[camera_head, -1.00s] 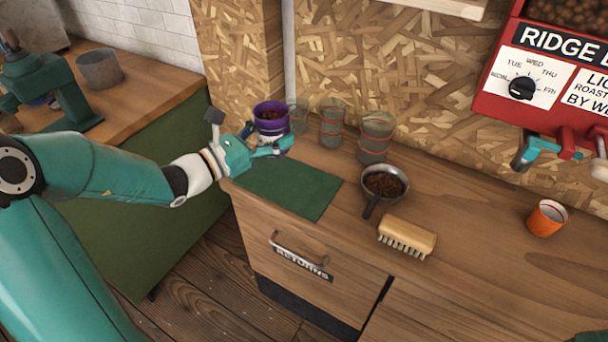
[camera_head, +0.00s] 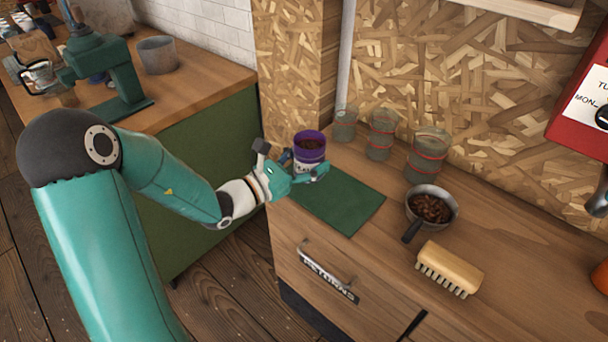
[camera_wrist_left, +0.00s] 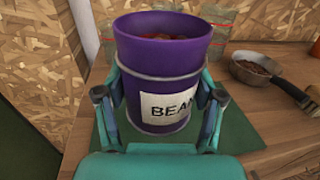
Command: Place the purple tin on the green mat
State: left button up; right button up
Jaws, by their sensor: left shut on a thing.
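The purple tin (camera_head: 309,146) is an open cylinder with brown contents and a white label. It is upright between the fingers of my left gripper (camera_head: 305,172), at the back left part of the green mat (camera_head: 347,200). In the left wrist view the tin (camera_wrist_left: 165,55) fills the middle, with a finger of my left gripper (camera_wrist_left: 160,112) on each side, shut on it. The mat (camera_wrist_left: 235,135) shows below and around the tin there. Whether the tin's base touches the mat is hard to tell. My right gripper is not in view.
Several glass jars with red bands (camera_head: 381,135) stand along the back wall. A pan of beans (camera_head: 432,207) and a wooden brush (camera_head: 450,268) lie right of the mat. The front part of the mat is clear. A grey pot (camera_head: 157,55) stands on the left counter.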

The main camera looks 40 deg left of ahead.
pick_arm(q)
jog(key=shift+f, duration=2.65)
jog(key=o, duration=1.4)
jog(key=shift+r, duration=0.1)
